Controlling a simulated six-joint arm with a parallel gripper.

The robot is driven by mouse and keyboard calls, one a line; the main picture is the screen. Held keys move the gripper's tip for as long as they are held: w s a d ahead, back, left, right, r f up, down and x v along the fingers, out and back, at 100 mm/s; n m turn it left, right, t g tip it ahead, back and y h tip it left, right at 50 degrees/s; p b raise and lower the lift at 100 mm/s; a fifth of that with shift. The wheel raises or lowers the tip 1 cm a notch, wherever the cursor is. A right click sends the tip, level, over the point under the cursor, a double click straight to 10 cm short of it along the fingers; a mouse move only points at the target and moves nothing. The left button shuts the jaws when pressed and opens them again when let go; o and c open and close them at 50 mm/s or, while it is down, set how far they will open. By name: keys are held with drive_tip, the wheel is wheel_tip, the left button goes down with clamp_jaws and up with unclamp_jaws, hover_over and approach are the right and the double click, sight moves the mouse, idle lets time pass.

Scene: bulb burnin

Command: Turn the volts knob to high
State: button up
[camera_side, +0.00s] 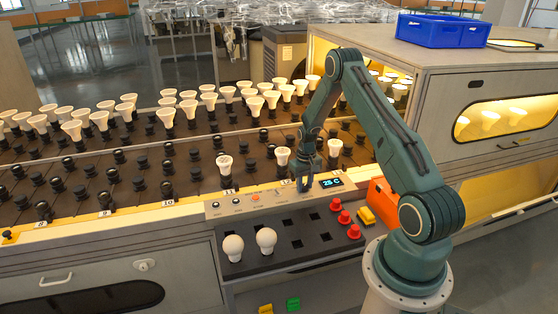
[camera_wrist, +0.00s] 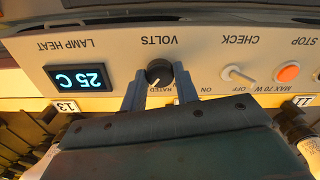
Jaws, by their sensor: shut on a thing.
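The volts knob (camera_wrist: 159,72) is a small black round knob on a pale control panel (camera_wrist: 215,50), which appears upside down in the wrist view. A light mark on the knob points toward the lower left of that picture, near the RATED label. My gripper (camera_wrist: 160,83) is shut on the knob, with one finger on each side. In the side view my gripper (camera_side: 304,186) reaches down to the panel, left of the display, and hides the knob.
A 25 C display (camera_wrist: 78,78), a check toggle switch (camera_wrist: 238,75) and an orange stop button (camera_wrist: 288,72) flank the knob. In the side view, white bulbs (camera_side: 266,239) stand on a dark tray (camera_side: 290,262) in front. Rows of sockets with bulbs lie behind.

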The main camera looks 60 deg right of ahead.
sight(304, 186)
drive_tip(key=shift+m, duration=0.3)
drive_tip(key=o, duration=1)
drive_tip(key=shift+r, duration=0.15)
wheel_tip(304, 186, up, 14)
drive_tip(key=shift+f, duration=0.2)
idle(0.4)
